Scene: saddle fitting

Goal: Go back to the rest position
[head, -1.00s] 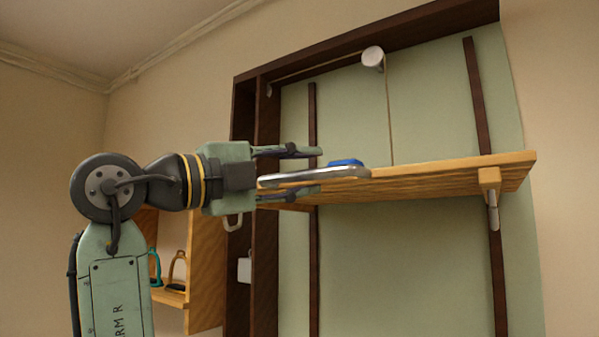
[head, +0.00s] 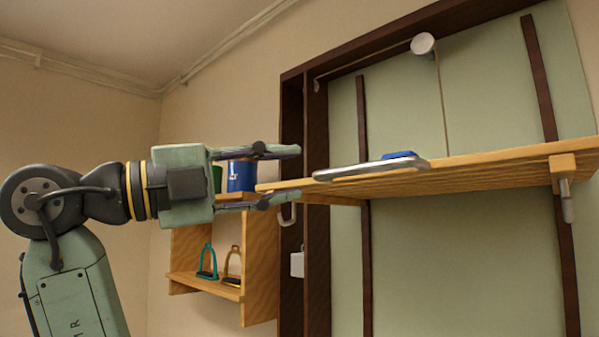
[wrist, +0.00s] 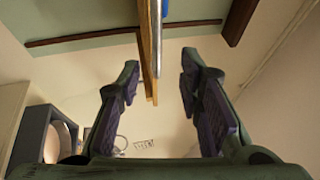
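My gripper (head: 275,176) is open and empty in the head view, left of the wooden fold-down shelf (head: 480,172). Its fingers lie just off the shelf's left end, one above and one below that level. A silver metal stirrup (head: 350,170) with a blue pad (head: 400,155) lies on the shelf near its left end, apart from the fingers. In the wrist view my gripper (wrist: 160,85) shows two spread fingers with the shelf edge (wrist: 146,45) and the metal bar (wrist: 157,35) beyond and between them.
A wooden wall cubby (head: 258,270) below holds a teal stirrup (head: 207,262) and a tan stirrup (head: 232,264). A blue can (head: 241,176) stands on top of it, behind my gripper. A dark wooden frame (head: 316,210) surrounds the green panel. A bracket (head: 565,185) sits under the shelf.

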